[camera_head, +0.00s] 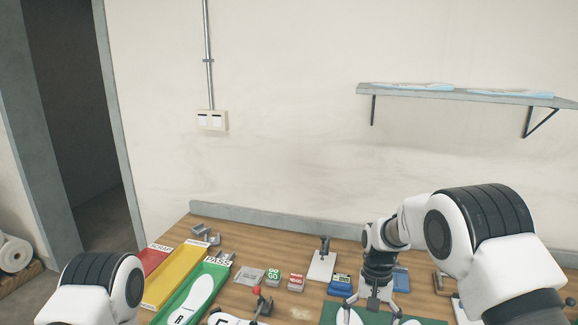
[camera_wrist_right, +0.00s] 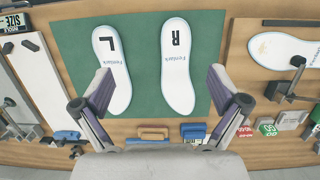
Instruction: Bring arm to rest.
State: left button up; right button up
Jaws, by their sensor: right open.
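My right arm reaches in from the right in the head view. My right gripper (camera_head: 372,306) points down over the green mat (camera_head: 330,312), fingers spread and empty. In the right wrist view the open gripper (camera_wrist_right: 160,88) hangs over the green mat (camera_wrist_right: 72,50). Two white insoles lie on it, one marked L (camera_wrist_right: 112,70) and one marked R (camera_wrist_right: 177,75), between the fingers in the picture; neither is gripped. Of my left arm only a white and black joint shows at the lower left of the head view; its gripper is out of sight.
Red (camera_head: 152,260), yellow (camera_head: 172,275) and green (camera_head: 212,272) trays stand at the left; the green one, labelled PASS, holds an insole (camera_head: 192,297). A shelf (camera_head: 470,95) hangs behind.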

jog(key=s+d+f+g+b, duration=0.2)
jog(key=s+f+b, duration=0.2)
jog(key=s+f, duration=0.7)
jog(key=s+d+f+g+b, duration=0.25)
jog(key=s+f, duration=0.65)
jog(key=f, duration=0.5)
jog(key=s+d+f+n+t+b, duration=0.1)
jog(key=s+f+t+b, duration=0.15)
jog(key=s, duration=0.65)
jog(key=s+d+f+n+t+b, duration=0.1)
jog(key=s+f, duration=0.2)
jog(key=s, duration=0.7)
pick_arm(q)
notch_tip(320, 180, down, 11)
jog(key=shift+w+r, duration=0.2)
jog(key=shift+w, duration=0.1)
pick_arm(e)
jog(key=w+n+t, duration=0.1)
jog(key=w+t, duration=0.2)
jog(key=w, duration=0.1)
jog(key=shift+w+d+r, duration=0.1)
jog(key=shift+w, duration=0.25)
pick_arm(q)
jog(key=shift+s, duration=0.1)
pick_arm(e)
jog(key=shift+s, duration=0.1)
jog(key=shift+o, duration=0.3)
